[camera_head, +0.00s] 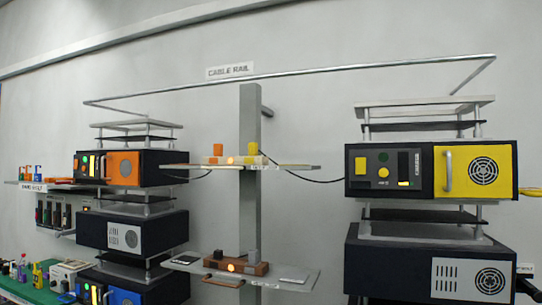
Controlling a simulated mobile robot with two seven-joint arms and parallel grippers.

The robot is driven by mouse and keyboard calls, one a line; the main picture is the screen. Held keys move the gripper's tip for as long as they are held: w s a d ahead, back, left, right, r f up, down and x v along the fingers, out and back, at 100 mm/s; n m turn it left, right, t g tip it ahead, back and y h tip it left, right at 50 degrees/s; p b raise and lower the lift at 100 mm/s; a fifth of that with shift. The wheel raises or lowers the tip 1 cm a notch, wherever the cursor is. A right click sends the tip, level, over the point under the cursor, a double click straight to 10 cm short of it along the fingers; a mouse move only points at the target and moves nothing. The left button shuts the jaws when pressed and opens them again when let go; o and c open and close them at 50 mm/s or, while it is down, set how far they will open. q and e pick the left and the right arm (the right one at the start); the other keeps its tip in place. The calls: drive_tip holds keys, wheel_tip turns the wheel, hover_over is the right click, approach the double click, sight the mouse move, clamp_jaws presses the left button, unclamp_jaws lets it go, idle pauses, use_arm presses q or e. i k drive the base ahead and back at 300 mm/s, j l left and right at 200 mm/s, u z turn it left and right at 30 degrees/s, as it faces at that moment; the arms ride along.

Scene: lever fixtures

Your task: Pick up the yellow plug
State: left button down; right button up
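A small yellow plug (253,149) stands upright on a pale block on the upper shelf (292,167) of the grey central post. An orange plug (218,149) stands to its left on the same shelf, and a small orange light (230,161) glows between them. A black cable (300,178) runs from near the yellow plug down to the yellow-fronted unit (462,171) on the right. Neither of my grippers is in view.
An orange-fronted unit (123,167) stands in the left rack. A lower shelf (300,276) carries a brown block (250,268) with grey plugs. A metal cable rail (330,69) crosses above. Small tools stand at the lower left. Open space lies between post and right rack.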

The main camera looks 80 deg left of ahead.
sight(252, 148)
drive_tip(key=u, duration=2.65)
drive_tip(key=z, duration=0.2)
drive_tip(key=i+j+z, duration=0.25)
drive_tip(key=j+z, duration=0.3)
drive_tip(key=i+j+z, duration=0.1)
drive_tip(key=j+z, duration=0.15)
drive_tip(key=i+j+z, duration=0.1)
drive_tip(key=j, duration=0.6)
drive_tip(key=i+j+z, duration=0.15)
drive_tip(key=j, duration=0.6)
drive_tip(key=j+z, duration=0.1)
drive_tip(key=j, duration=0.6)
